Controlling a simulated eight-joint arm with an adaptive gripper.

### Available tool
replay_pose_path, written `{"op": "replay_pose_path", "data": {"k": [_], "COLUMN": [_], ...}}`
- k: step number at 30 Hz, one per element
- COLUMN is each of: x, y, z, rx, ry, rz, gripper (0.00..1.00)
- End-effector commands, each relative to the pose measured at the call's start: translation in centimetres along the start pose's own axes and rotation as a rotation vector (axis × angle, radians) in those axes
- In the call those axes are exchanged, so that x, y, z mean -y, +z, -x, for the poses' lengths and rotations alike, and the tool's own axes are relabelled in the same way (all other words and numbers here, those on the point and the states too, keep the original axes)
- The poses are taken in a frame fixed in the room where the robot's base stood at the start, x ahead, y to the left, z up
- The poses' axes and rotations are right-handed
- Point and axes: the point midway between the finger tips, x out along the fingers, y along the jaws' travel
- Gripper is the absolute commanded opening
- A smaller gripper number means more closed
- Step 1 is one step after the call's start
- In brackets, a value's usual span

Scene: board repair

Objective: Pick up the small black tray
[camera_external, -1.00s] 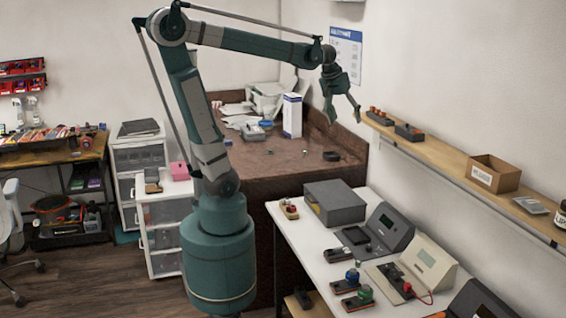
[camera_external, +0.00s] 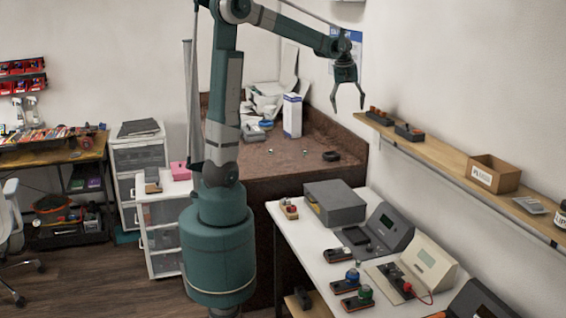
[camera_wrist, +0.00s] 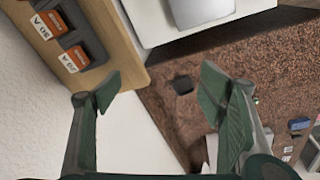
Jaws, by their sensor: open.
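The small black tray (camera_external: 331,156) appears as a small dark piece on the brown counter, near its right part. In the wrist view a small black object (camera_wrist: 182,84), likely the same tray, lies on the brown surface between my fingers. My gripper (camera_external: 348,104) hangs high above the counter, fingers spread and pointing down, well apart from the tray. In the wrist view my gripper (camera_wrist: 160,92) is open with nothing between its fingertips; the black object lies far below, slightly right of the middle.
A wooden wall shelf (camera_external: 450,165) runs close to the right of my gripper and holds black blocks with orange tops (camera_wrist: 62,38). A white box (camera_external: 292,116) stands on the counter. A white worktable (camera_external: 300,232) with a grey box (camera_external: 335,203) stands in front.

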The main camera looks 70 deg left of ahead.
Motion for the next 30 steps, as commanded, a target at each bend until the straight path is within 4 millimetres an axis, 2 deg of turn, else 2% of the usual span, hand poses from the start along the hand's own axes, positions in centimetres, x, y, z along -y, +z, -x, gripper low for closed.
{"op": "replay_pose_path", "data": {"k": [1, 11, 21, 30], "x": [0.0, 1.2, 3.5, 5.8], "y": [-1.2, -8.0, -15.1, -19.6], "z": [-0.3, -3.2, -7.1, -10.1], "rx": [0.004, 0.039, 0.074, 0.097], "ry": [-0.007, -0.057, -0.112, -0.151], "rz": [0.025, 0.192, 0.375, 0.499], "gripper": [0.69, 0.69, 0.69, 0.69]}}
